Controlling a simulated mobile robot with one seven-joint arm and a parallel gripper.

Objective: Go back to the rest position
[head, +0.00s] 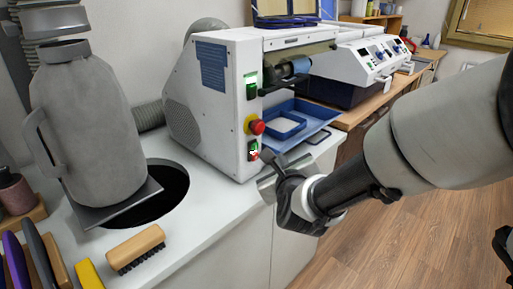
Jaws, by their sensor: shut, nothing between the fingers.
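My gripper (268,168) is at the end of my arm, which reaches in from the right. It hangs in front of the white machine (217,125), near its lower green and red switch (253,150) and below the red knob on yellow (256,126). The fingers look shut, with nothing seen between them. I cannot tell whether the fingertips touch the machine's front. A blue tray (318,117) with a raised frame sits on the machine's right side, behind my gripper.
A grey jug (82,125) stands at the left by a dark round hole (165,192) in the white counter. A wooden brush (135,248) and several coloured tools lie at the front left. Another white machine (355,60) stands behind. Wood floor (400,245) is open at the right.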

